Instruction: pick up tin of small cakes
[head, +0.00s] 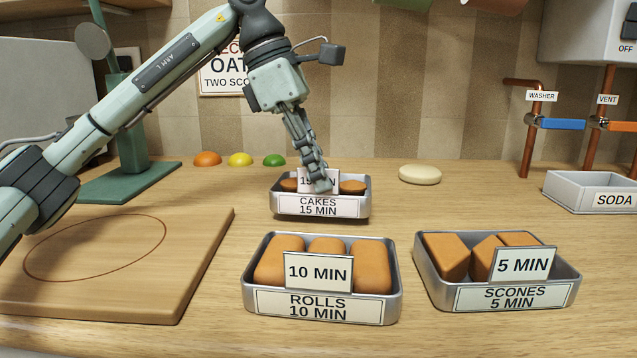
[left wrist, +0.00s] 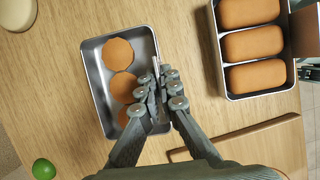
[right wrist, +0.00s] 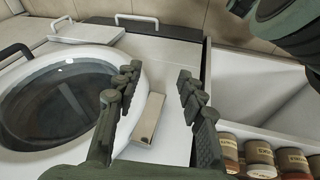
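The tin of small cakes (head: 285,207) is a small metal tray labelled CAKES 15 MIN, on the counter at the middle back. Round brown cakes lie in it, and a 15 MIN card (head: 305,181) stands at its front. My left gripper (head: 322,188) reaches down over its front side and partly hides the card. In the left wrist view the tin (left wrist: 93,78) shows from above, with my left fingers (left wrist: 160,78) close together astride its front wall and card. My right gripper (right wrist: 158,75) is open and empty, away from the tin.
The rolls tin (head: 250,285) stands in front, the scones tin (head: 430,280) front right, and a wooden board (head: 190,260) at left. A cream disc (head: 420,174) lies behind. A soda tray (head: 570,195) stands at right. A round glass-fronted door (right wrist: 60,100) is below my right gripper.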

